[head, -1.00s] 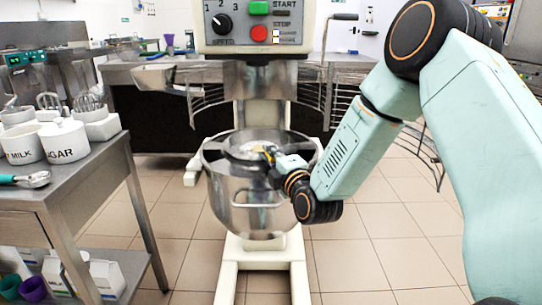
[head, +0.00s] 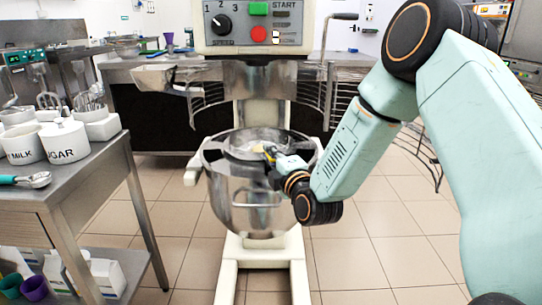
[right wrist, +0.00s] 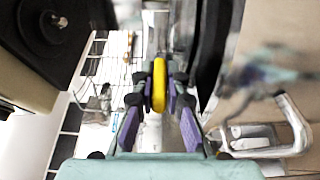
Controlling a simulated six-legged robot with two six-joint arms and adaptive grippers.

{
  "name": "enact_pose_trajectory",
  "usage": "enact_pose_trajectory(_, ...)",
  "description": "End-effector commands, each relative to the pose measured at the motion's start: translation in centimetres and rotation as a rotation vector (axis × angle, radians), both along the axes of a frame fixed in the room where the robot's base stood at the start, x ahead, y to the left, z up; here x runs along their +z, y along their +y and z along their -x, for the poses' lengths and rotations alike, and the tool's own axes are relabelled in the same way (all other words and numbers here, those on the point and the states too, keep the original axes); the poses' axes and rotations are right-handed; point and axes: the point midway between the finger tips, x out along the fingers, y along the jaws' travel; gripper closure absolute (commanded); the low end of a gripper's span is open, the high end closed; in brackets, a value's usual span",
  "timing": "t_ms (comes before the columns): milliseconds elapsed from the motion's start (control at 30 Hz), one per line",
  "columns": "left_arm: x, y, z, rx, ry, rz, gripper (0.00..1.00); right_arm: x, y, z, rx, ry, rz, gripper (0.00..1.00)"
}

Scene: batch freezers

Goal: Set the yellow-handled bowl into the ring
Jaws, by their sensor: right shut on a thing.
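The yellow-handled bowl (head: 258,137) is a small steel bowl at the mouth of the mixer's large steel vessel. Its yellow handle (head: 270,154) points toward me and shows between the fingers in the right wrist view (right wrist: 159,86). My right gripper (head: 276,160) is shut on this handle, above the vessel's front right rim. A round steel rim, seemingly the ring (head: 213,157), surrounds the small bowl in the head view. I cannot tell whether the bowl rests on it or is held just above. My left gripper is not in view.
The mixer's control head (head: 255,28) overhangs the bowl, and its large vessel (head: 235,200) has a front handle. A steel table (head: 85,160) with white canisters stands at the left. Tiled floor is clear on both sides of the mixer's legs.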

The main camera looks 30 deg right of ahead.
Motion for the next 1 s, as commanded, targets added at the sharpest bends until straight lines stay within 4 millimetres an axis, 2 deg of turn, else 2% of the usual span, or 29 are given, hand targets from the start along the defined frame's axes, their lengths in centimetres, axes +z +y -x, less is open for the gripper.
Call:
enact_pose_trajectory(867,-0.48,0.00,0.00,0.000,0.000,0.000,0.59,-0.67,-0.02,-0.10,0.000,-0.009,0.002,1.00)
enact_pose_trajectory(900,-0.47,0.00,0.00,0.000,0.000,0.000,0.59,-0.64,-0.02,-0.10,0.000,-0.009,0.002,0.85)
enact_pose_trajectory(1000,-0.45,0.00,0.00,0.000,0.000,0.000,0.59,-0.66,-0.02,-0.09,0.000,-0.008,0.002,0.76)
